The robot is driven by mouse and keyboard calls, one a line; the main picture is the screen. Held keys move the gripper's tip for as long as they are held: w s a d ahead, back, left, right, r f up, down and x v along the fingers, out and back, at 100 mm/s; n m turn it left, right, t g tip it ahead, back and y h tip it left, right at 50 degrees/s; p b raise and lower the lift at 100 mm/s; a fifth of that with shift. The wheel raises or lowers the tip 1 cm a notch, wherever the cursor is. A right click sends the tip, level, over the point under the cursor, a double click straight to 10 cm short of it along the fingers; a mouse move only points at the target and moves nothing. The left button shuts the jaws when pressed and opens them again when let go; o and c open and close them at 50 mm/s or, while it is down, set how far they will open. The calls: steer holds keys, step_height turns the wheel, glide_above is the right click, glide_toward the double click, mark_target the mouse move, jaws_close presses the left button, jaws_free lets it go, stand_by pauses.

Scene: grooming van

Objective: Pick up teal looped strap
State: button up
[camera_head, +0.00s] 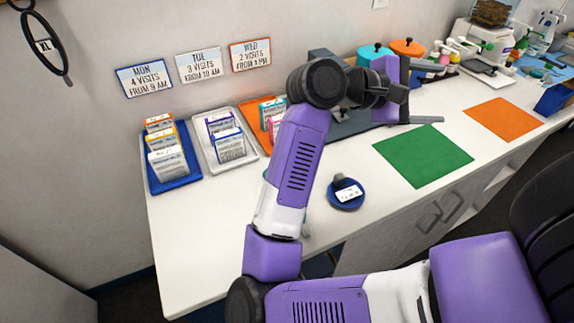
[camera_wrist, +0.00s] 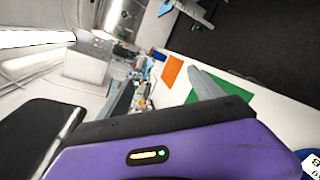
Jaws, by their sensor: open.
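I cannot make out the teal looped strap clearly in either view. A small greenish-teal bit (camera_head: 306,230) shows at the right edge of my forearm, near the counter's front edge. It is mostly hidden, and I cannot tell what it is. My gripper (camera_head: 425,92) is raised over the back of the counter, pointing right, with its fingers apart and nothing seen between them. In the wrist view, a grey finger (camera_wrist: 205,84) shows over the green mat.
The white counter (camera_head: 215,225) holds blue, white and orange trays of packets at left, a blue round dish (camera_head: 346,194), a green mat (camera_head: 423,156) and an orange mat (camera_head: 502,119). Teal (camera_head: 374,53) and orange-lidded canisters stand behind my gripper.

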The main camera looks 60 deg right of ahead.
steer(key=w+a+f+m+t+y, duration=0.2)
steer(key=w+a+f+t+y, duration=0.15)
steer(key=f, duration=0.45)
steer(key=w+a+f+m+t+y, duration=0.1)
steer(key=w+a+f+t+y, duration=0.1)
steer(key=w+a, duration=0.3)
steer(key=w+a+f+m+t+y+p, duration=0.1)
steer(key=w+a+f+t+y, duration=0.1)
steer(key=w+a, duration=0.3)
steer(key=w+a+f+m+t+y, duration=0.1)
steer(key=w+a+f+t+y, duration=0.2)
steer(key=w, duration=0.4)
steer(key=shift+w+a+f+m+y+p, duration=0.15)
steer(key=shift+a+f+m+y, duration=0.15)
steer(key=shift+a, duration=0.25)
steer(key=shift+s+a+f+m+y+p, duration=0.1)
steer(key=shift+a+f+y+p, duration=0.05)
steer(key=shift+a+f, duration=0.3)
steer(key=shift+w+a+f, duration=0.1)
steer(key=shift+a+f, duration=0.05)
steer(key=shift+f, duration=0.1)
steer(key=shift+d+f+p, duration=0.2)
steer(key=shift+f+p, duration=0.35)
steer(key=shift+f, duration=0.9)
steer(key=shift+d+f+p, duration=0.1)
steer(key=shift+f+p, duration=0.4)
steer(key=shift+f, duration=1.5)
steer(key=c, duration=1.6)
steer(key=shift+o, duration=0.2)
steer(key=shift+r, duration=0.1)
